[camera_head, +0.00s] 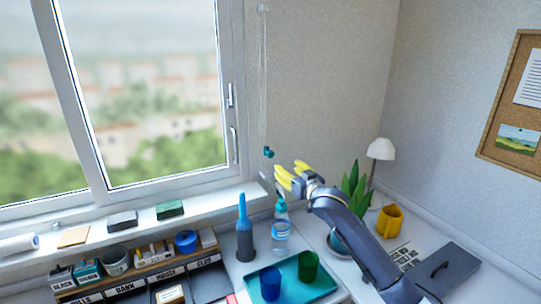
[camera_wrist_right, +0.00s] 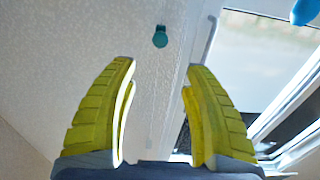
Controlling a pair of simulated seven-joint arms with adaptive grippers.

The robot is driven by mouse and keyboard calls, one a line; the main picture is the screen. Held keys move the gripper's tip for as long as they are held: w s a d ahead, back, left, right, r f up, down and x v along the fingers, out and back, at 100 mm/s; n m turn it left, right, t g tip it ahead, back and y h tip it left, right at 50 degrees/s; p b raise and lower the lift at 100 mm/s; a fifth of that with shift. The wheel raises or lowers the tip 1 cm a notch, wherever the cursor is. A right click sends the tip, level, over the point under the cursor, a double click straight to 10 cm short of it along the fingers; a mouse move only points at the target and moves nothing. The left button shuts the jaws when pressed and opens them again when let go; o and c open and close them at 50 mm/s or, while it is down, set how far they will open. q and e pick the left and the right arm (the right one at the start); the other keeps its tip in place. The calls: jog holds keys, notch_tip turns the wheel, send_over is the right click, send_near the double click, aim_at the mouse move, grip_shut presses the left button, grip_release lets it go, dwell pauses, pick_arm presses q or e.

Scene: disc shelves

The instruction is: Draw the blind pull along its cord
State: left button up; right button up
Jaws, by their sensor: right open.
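The blind pull is a small teal knob (camera_head: 268,153) hanging by the wall just right of the window. Its thin pale cord (camera_head: 263,80) runs up from it to a small fitting near the top. The pull also shows in the right wrist view (camera_wrist_right: 160,37), beyond and between the fingertips. My right gripper (camera_head: 283,175), with yellow fingers, is open and empty, just below and right of the pull in the head view. It also shows in the right wrist view (camera_wrist_right: 160,66), its fingers spread apart and not touching the pull. My left gripper is not in view.
The window handle (camera_head: 233,145) is left of the cord. The wall around the pull is clear.

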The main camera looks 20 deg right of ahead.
aim_at(271, 154)
jog(key=w, duration=0.4)
jog(key=w+a, duration=0.1)
jog(key=w, duration=0.4)
jog(key=w+a, duration=0.1)
jog(key=w, duration=0.4)
jog(key=shift+a, duration=0.25)
jog(key=shift+c, duration=0.3)
grip_shut()
